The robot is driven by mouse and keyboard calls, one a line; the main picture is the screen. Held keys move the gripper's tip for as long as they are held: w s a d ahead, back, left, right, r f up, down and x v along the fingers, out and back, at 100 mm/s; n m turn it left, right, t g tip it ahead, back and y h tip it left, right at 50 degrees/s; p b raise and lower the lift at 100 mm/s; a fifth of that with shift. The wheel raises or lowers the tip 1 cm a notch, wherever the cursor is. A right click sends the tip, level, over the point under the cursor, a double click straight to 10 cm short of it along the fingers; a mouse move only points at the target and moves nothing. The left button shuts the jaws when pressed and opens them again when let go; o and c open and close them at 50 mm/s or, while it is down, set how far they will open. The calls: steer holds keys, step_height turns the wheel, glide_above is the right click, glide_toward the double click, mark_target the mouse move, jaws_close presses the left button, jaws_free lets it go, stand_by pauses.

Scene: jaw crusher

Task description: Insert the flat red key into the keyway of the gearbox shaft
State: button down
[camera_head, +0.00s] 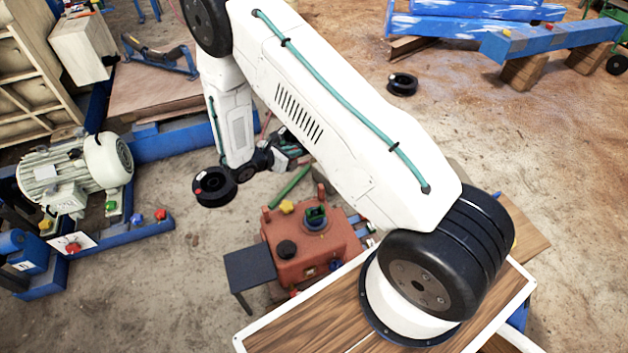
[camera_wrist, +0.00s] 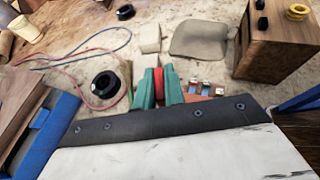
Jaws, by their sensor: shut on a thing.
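My gripper (camera_wrist: 158,72) shows two green fingers in the wrist view, closed on the flat red key (camera_wrist: 158,86) between them. In the camera_head view my gripper is partly hidden behind my white arm, and I cannot make out the key there. The red gearbox (camera_head: 285,258) stands below and right of my gripper in that view. Its upright shaft (camera_head: 316,216), with green and blue colouring, is on top. The keyway is too small to make out. The gearbox does not clearly show in the wrist view. The key is apart from the shaft.
A dark small table (camera_head: 252,275) stands at the gearbox's left. A green bar (camera_head: 289,186) rises behind it. In the wrist view a wooden box (camera_wrist: 275,45) stands upper right.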

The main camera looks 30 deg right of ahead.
steer(key=s+d+f+m+g, duration=0.2)
steer(key=s+f, duration=0.1)
steer(key=f, duration=0.2)
steer(key=s+d+f+m+g, duration=0.2)
steer(key=s+f+g, duration=0.1)
steer(key=f, duration=0.3)
steer(key=shift+s+d+m+g, duration=0.3)
steer(key=shift+f, duration=0.15)
